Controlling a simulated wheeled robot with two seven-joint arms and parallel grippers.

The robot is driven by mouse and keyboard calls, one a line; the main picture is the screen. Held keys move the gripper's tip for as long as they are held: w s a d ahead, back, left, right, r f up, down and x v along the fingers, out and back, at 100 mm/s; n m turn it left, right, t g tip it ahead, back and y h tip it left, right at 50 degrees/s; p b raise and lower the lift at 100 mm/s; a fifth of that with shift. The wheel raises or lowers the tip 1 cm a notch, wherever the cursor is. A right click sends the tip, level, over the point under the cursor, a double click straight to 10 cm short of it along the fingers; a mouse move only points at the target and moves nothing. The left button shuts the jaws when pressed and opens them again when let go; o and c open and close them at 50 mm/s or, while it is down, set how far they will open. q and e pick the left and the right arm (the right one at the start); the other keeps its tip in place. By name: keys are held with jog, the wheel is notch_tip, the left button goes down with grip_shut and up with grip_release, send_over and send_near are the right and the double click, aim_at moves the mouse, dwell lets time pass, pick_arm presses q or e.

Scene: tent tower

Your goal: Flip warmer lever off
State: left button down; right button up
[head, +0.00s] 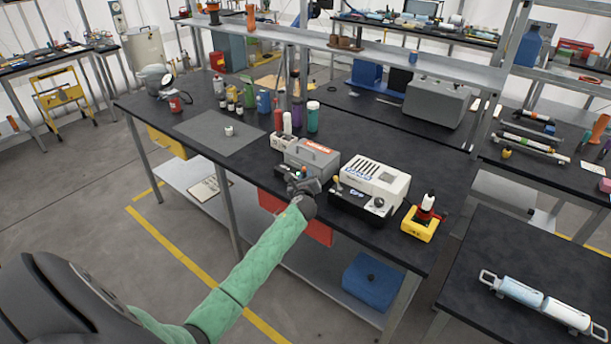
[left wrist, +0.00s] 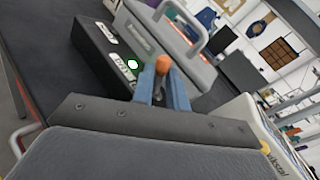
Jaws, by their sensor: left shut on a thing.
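The warmer (head: 318,158) is a grey box with red lettering on its top, standing on the black workbench. In the left wrist view its grey body with a handle (left wrist: 196,52) and its dark front panel (left wrist: 97,52) with a lit green spot show. An orange-tipped lever (left wrist: 162,63) stands at the panel, between the blue fingertips. My left gripper (head: 303,183) is at the front of the warmer; in the left wrist view the gripper (left wrist: 164,76) is shut on the lever. My right gripper is not in view.
A white machine (head: 376,178) with a yellow-knobbed lever stands close on the right of my gripper. A yellow holder (head: 420,229) is further right. Bottles (head: 313,116) stand behind the warmer. A grey mat (head: 205,140) lies to the left, with mostly clear bench around it.

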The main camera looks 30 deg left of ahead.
pick_arm(q)
jog(key=c, duration=1.4)
grip_release()
